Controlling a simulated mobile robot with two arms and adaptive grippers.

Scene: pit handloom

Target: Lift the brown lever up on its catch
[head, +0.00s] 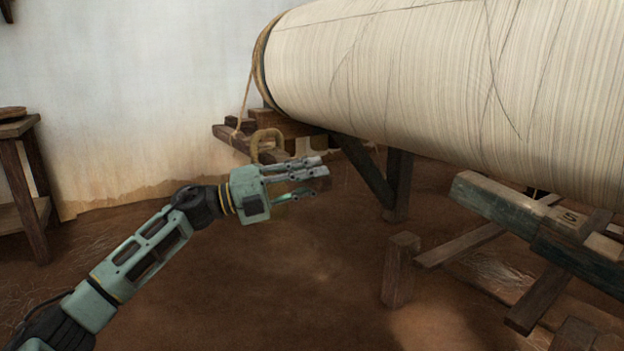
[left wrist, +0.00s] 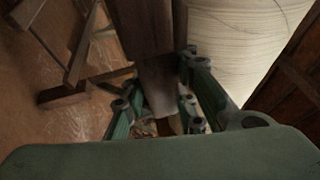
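My right gripper is not in view.
The warp roller (head: 430,80) fills the upper right. An ochre loop (head: 268,143) stands behind my gripper, by wooden beams (head: 232,140). A short wooden post (head: 400,268) and the loom frame (head: 500,210) stand to the right. A wooden table (head: 22,180) is at far left. The earth floor in front is clear.

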